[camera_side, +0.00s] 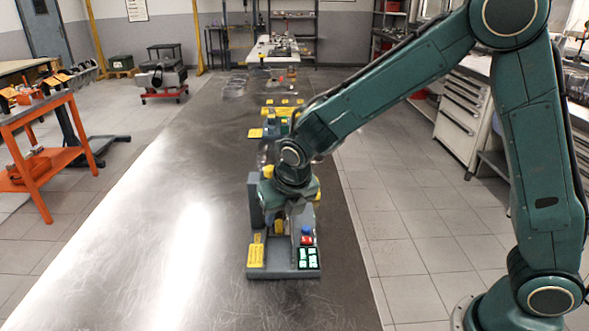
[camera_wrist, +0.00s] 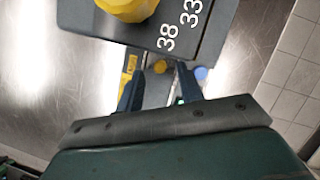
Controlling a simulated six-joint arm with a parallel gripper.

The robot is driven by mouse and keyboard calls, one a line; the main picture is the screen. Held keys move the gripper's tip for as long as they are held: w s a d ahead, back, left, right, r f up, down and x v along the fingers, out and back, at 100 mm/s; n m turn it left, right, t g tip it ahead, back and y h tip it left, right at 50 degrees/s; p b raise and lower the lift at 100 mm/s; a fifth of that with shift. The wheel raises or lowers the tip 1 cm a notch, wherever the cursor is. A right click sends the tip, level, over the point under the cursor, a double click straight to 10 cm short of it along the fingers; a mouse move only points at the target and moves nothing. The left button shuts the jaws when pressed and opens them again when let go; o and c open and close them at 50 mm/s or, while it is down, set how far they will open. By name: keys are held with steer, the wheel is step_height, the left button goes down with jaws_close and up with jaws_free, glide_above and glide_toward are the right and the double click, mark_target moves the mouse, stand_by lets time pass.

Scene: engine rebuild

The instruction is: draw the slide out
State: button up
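A grey fixture (camera_side: 285,272) stands on the metal bench in the side view, with a yellow label plate, a lit green panel and red and blue buttons at its front. My gripper (camera_side: 297,205) is low over this fixture, partly hidden by my wrist. In the wrist view, the fingers of my gripper (camera_wrist: 160,88) stand apart, with a grey strip and a small yellow round part (camera_wrist: 160,66) seen between them. A dark grey block (camera_wrist: 150,28) marked 38 and 33, with a yellow knob, lies just beyond the fingertips. I cannot tell which part is the slide.
More yellow and grey fixtures (camera_side: 278,118) stand farther back on the bench (camera_side: 165,225). The bench is clear to the left of the fixture. An orange cart (camera_side: 45,150) stands at the left, off the bench.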

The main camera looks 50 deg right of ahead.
mark_target(279, 219)
steer(key=shift+x, duration=1.15)
jaws_close()
